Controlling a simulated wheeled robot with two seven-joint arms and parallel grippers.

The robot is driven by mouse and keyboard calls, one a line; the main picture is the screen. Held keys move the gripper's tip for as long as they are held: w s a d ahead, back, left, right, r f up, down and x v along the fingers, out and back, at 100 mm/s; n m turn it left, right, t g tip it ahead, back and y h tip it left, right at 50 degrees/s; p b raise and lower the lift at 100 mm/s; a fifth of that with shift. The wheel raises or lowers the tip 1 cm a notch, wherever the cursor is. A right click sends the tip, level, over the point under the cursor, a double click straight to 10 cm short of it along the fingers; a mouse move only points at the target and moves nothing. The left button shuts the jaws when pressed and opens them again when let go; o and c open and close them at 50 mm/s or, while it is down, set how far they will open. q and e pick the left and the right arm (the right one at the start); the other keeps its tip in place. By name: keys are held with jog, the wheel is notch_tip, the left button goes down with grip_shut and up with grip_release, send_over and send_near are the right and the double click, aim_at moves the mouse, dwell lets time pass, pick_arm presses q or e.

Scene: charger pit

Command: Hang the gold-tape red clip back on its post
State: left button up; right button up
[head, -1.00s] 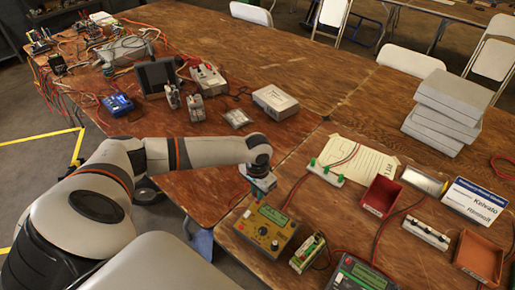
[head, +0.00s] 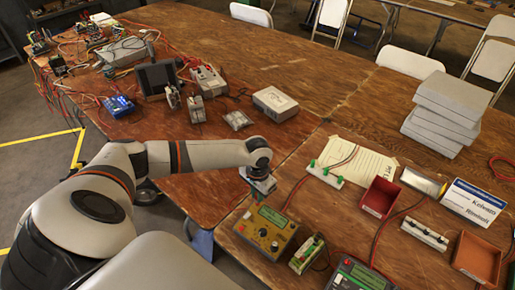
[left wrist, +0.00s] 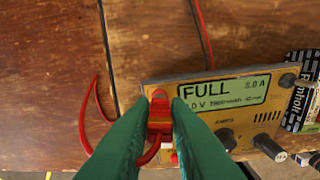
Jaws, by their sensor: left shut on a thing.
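My left gripper (head: 262,190) is low over the table, just behind the yellow charger (head: 265,232). In the left wrist view its green fingers (left wrist: 159,125) are shut on a red clip (left wrist: 160,103) with a gold-coloured band. The clip is beside the left edge of the charger (left wrist: 205,83), whose screen reads FULL. A red lead curves below the clip. In the head view the fingers mostly hide the clip. A white rack (head: 325,173) with green posts and another white rack (head: 424,235) stand to the right; I cannot tell which post belongs to the clip. My right gripper is not in view.
A small green-topped unit (head: 307,254) and a dark green charger (head: 358,275) sit in front. Red leads cross the table. A grey box (head: 275,103) stands behind.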

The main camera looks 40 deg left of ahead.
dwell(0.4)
pick_arm(q)
jog(key=o, duration=0.8)
jog(key=shift+o, duration=1.2)
notch_tip(320, 180, up, 8)
jog(key=p, duration=0.9)
jog(key=shift+f, duration=0.2)
